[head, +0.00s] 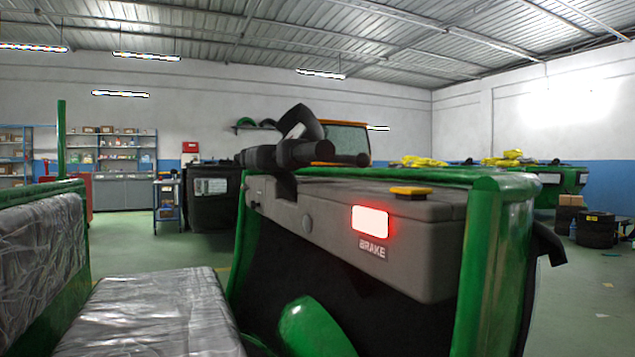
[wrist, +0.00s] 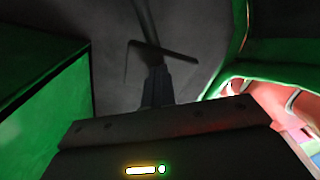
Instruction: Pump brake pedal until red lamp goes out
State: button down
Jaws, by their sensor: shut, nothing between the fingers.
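The brake lamp (head: 370,221) on the grey dashboard is lit, with a bright pinkish-white face and red glow at its edge. A "BRAKE" label (head: 372,247) sits just below it. In the wrist view, the brake pedal (wrist: 165,50) appears as a dark, thin-edged plate on a dark stem in the footwell. My gripper (wrist: 155,75) is shut and empty, its fingertips close below the plate in the picture. I cannot tell whether they touch it. The pedal and gripper are not visible in the head view.
The dashboard (head: 400,280) and handlebar (head: 290,153) stand above the footwell. A green frame post (head: 480,260) bounds the right side. A plastic-covered seat (head: 150,315) is at lower left. In the wrist view, a green panel (wrist: 45,110) closes off the left.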

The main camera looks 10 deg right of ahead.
jog(key=shift+d+f+b, duration=0.25)
jog(key=shift+f+b, duration=0.05)
jog(key=shift+f, duration=0.35)
jog(key=shift+r, duration=0.1)
notch_tip(320, 180, up, 2)
jog(key=shift+r+p, duration=0.2)
jog(key=shift+p, duration=0.9)
notch_tip(320, 180, up, 6)
jog(key=p, duration=0.4)
jog(key=shift+a+f+p, duration=0.15)
jog(key=shift+f+p, duration=0.05)
jog(key=shift+p, duration=0.15)
